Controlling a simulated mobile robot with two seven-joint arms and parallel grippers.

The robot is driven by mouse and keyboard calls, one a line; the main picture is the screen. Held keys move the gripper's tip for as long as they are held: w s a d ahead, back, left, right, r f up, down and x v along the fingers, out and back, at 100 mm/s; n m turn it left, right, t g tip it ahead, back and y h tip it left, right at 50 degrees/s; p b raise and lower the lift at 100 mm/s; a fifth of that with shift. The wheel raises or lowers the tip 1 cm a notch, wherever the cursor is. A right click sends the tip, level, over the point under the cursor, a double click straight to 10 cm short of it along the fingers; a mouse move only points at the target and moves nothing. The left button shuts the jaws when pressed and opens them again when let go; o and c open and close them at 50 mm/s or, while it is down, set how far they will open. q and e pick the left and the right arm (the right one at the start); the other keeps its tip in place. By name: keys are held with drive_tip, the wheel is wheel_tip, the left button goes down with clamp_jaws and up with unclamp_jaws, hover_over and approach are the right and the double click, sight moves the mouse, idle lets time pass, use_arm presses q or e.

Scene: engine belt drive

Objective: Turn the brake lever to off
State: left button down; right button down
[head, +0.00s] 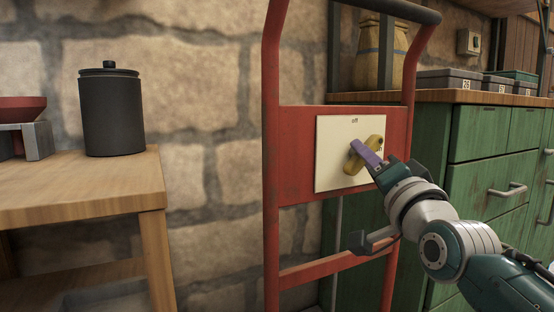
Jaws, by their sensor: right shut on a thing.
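The yellow brake lever (352,165) is mounted on a white plate (332,165) on a red metal frame. The plate is marked "off" at its top; a second mark at its right edge is partly hidden by the lever and my gripper. The lever slants, with one end toward the upper right. My right gripper (368,152) comes in from the lower right, its purple finger lying across the lever, and is shut on it. The far finger is hidden. My left gripper is not in view.
The red frame (272,150) stands upright before a stone wall. On the right, a green drawer cabinet (490,180) stands close behind my right arm.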

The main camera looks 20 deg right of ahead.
drive_tip(key=n+t+y, duration=0.1)
drive_tip(key=n, duration=0.2)
drive_tip(key=n+y+b, duration=0.1)
drive_tip(key=n+y, duration=0.1)
drive_tip(key=n, duration=0.2)
drive_tip(key=shift+d+f+n+t, duration=0.1)
drive_tip(key=shift+f+n+t, duration=0.1)
drive_tip(key=shift+n+t, duration=0.15)
drive_tip(key=shift+n+t+y+b, duration=0.15)
drive_tip(key=shift+n+y+b, duration=0.2)
drive_tip(key=shift+n+y, duration=0.85)
drive_tip(key=shift+n+t+y+b, duration=0.1)
drive_tip(key=shift+n+y+b, duration=0.3)
drive_tip(key=shift+n, duration=1.55)
drive_tip(key=c, duration=0.7)
unclamp_jaws()
drive_tip(key=shift+r, duration=0.1)
